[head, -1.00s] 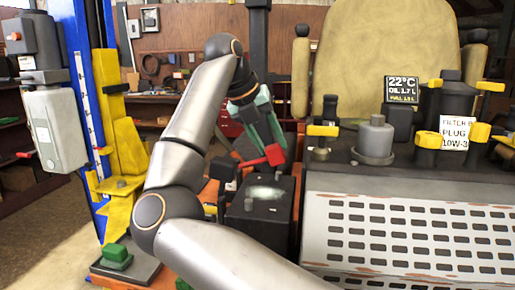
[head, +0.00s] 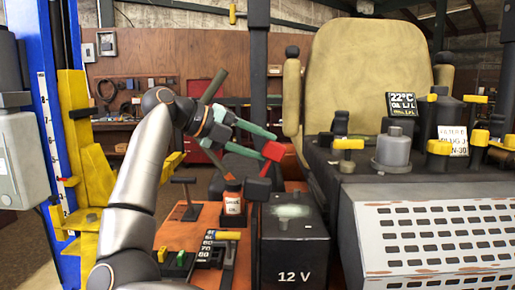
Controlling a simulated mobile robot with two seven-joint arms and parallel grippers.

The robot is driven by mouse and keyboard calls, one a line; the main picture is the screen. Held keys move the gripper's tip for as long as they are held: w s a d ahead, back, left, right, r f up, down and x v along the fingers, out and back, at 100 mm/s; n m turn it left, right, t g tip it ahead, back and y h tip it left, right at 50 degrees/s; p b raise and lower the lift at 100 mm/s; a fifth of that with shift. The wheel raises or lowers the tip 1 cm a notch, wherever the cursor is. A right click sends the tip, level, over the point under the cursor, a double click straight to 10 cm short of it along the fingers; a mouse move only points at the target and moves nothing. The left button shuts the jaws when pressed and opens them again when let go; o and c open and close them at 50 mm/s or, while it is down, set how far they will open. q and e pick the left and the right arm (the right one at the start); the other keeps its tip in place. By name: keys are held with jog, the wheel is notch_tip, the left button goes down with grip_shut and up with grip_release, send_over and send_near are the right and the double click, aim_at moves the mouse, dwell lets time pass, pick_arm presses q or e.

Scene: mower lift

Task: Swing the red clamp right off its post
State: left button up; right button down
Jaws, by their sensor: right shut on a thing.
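The red clamp (head: 272,150) is above the back left of the black 12 V battery (head: 292,248). A short red bar slopes down from it to a dark block (head: 258,188) at the battery's back left corner. My right gripper (head: 262,141) reaches in from the left with its green fingers shut on the red clamp. The battery top shows a pale patch. I cannot make out the post under the clamp and block, nor whether the clamp still touches it. My left gripper is not in view.
The perforated grey panel (head: 435,240) and engine deck with yellow-handled parts stand close on the right. A red labelled container (head: 232,205) and a tool tray (head: 215,248) lie on the orange deck left of the battery. A blue lift column (head: 50,150) stands at far left.

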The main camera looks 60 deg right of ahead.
jog(key=shift+w+a+f+n+g+h, duration=0.1)
jog(key=shift+w+a+n+g+h, duration=0.25)
jog(key=shift+w+g+h, duration=0.3)
jog(key=shift+w+a+n+g+h, duration=0.3)
jog(key=shift+w+g+h, duration=0.25)
jog(key=shift+w+g, duration=0.15)
jog(key=shift+c, duration=1.8)
grip_release()
jog(key=shift+w+a, duration=0.1)
jog(key=v, duration=1.2)
jog(key=shift+a, duration=0.15)
